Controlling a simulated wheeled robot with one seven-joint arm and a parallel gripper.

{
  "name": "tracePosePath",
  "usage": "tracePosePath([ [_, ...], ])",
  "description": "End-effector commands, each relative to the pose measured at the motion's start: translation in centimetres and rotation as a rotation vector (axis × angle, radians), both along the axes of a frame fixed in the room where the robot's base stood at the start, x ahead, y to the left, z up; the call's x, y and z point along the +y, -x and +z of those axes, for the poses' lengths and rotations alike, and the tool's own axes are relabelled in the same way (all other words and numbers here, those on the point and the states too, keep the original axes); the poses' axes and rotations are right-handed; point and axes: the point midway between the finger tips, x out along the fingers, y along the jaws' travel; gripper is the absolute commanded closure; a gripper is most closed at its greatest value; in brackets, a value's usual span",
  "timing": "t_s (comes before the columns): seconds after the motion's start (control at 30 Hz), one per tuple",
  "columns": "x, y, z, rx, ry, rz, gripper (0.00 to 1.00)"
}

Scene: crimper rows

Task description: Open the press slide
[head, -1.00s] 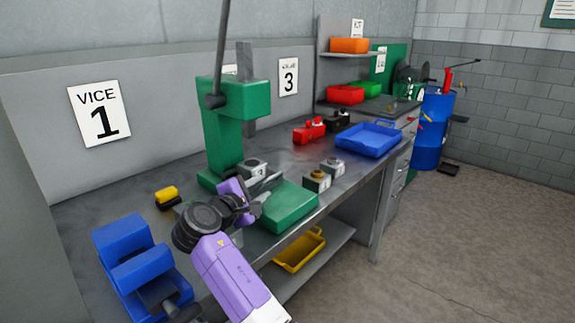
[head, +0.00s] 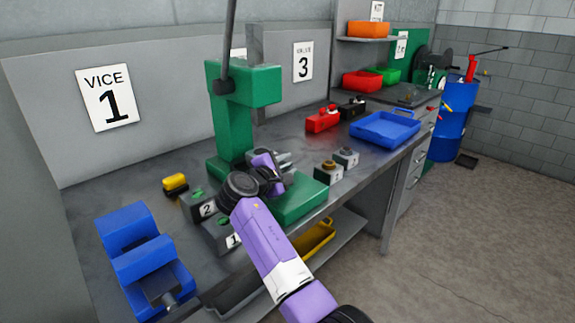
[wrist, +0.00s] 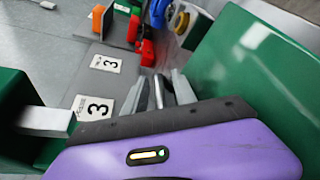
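The green press (head: 233,130) stands on the bench with its long lever rising from the head. Its grey slide bar (head: 255,45) runs up behind the head. My gripper (head: 284,160) is low over the press base (head: 300,200), below the head. In the wrist view, its grey fingers (wrist: 163,92) are apart, with a thin grey bar between them; I cannot tell what this bar is or whether they touch it. A green part with a silver bar (wrist: 45,121) is at left in that view, and a green block (wrist: 250,70) at right.
A blue vice (head: 140,260) is at front left, beside grey boxes marked 2 (head: 200,207) and 1 (head: 222,236). More small boxes (head: 328,172) stand right of the press base. A red vice (head: 322,120) and blue tray (head: 385,129) are farther right.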

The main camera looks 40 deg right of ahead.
Motion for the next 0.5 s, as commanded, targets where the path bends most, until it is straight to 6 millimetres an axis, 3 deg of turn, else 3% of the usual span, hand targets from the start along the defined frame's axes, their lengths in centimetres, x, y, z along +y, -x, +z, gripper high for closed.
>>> tracePosePath([
  [0.3,-0.27,-0.10,-0.09,0.000,0.000,0.000,0.67],
  [0.47,-0.26,-0.10,-0.08,0.000,0.000,0.000,0.99],
  [0.5,-0.25,-0.10,-0.09,0.000,0.000,0.000,1.00],
])
